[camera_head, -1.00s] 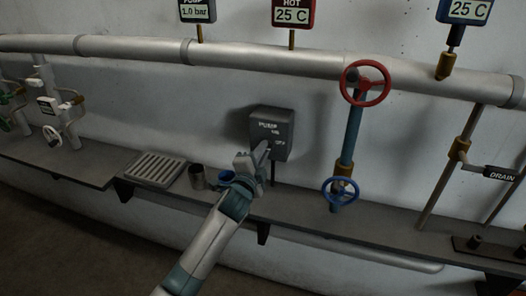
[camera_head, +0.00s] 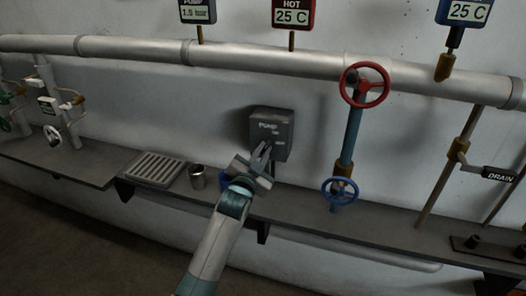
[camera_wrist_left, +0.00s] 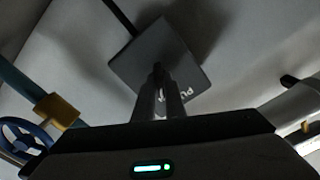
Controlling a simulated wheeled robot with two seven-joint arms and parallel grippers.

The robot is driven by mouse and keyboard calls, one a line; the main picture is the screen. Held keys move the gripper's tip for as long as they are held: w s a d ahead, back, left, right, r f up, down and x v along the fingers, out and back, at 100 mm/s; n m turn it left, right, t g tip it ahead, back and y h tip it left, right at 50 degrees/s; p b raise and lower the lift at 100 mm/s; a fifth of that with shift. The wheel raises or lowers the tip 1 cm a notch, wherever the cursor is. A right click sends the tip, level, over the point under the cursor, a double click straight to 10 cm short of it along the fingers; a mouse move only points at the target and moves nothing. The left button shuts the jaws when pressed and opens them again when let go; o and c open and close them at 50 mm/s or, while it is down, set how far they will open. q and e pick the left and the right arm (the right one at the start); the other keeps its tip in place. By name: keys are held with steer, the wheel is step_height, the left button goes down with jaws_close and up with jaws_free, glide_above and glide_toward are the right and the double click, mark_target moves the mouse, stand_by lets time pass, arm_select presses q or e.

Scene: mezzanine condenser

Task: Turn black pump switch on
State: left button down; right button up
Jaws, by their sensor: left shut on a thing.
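The pump switch (camera_head: 285,127) is a dark grey box marked PUMP on the wall above the shelf, in the middle of the head view. My left gripper (camera_head: 266,152) is at the lower part of its front face. In the left wrist view the pump switch box (camera_wrist_left: 178,48) appears turned, and my left gripper (camera_wrist_left: 160,88) reaches its face. The fingers are shut on a small dark switch lever (camera_wrist_left: 157,69) that stands out from the box. The fingers hide part of the lever and of the lettering, so I cannot tell its position. My right gripper is not in view.
A red handwheel (camera_head: 366,84) and a blue handwheel (camera_head: 340,192) sit on a pipe to the right. A metal cup (camera_head: 198,177) and a slatted tray (camera_head: 155,168) stand on the shelf to the left.

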arm_select(q)
steer(key=shift+f, duration=0.1)
stand_by(0.3)
steer(key=c, duration=1.8)
jaws_free()
steer(key=shift+s, duration=0.1)
steer(key=shift+s+a, duration=0.2)
steer(key=shift+s, duration=0.25)
steer(key=b+v, duration=0.4)
steer(key=v, duration=1.2)
steer(key=shift+s, duration=0.15)
